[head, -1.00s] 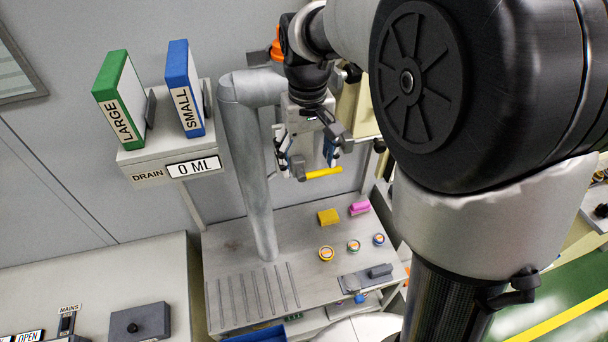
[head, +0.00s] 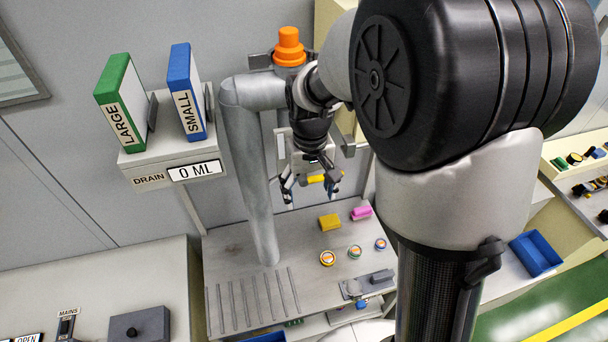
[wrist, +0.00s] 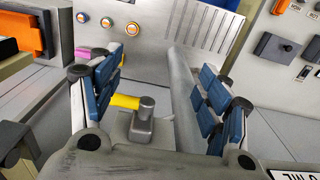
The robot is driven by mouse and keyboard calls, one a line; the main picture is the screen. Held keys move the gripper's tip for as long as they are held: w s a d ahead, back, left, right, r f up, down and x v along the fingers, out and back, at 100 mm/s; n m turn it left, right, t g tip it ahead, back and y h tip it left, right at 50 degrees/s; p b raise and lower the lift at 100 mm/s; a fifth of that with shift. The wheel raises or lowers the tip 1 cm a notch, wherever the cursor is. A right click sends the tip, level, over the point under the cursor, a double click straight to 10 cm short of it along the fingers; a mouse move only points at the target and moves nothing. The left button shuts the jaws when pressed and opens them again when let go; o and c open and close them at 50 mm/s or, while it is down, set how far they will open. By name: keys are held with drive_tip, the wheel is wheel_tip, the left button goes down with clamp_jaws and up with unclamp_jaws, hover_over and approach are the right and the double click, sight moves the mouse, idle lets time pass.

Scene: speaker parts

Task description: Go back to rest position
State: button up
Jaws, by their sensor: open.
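My gripper (head: 312,190) hangs over the back of the grey work table, right of the thick grey pipe (head: 250,170). Its blue-padded fingers stand wide apart in the wrist view (wrist: 155,95). A yellow handle (wrist: 125,102) on a grey post (wrist: 142,122) shows between the fingers there. In the head view the yellow handle (head: 316,179) is partly hidden by my gripper. I cannot tell whether the fingers touch it.
On the table are a yellow block (head: 329,222), a pink block (head: 361,212) and three round parts (head: 328,258). An orange cap (head: 289,48) stands behind my arm. Green (head: 122,105) and blue (head: 187,92) binders stand on the drain box (head: 160,180) at left.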

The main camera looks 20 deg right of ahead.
drive_tip(key=s+f+t+b, duration=0.4)
drive_tip(key=s+f+b, duration=1.5)
drive_tip(key=b, duration=1.3)
drive_tip(key=shift+s+f+t, duration=0.15)
drive_tip(key=shift+s+t, duration=0.15)
drive_tip(key=shift+s, duration=0.45)
drive_tip(key=shift+c, duration=0.4)
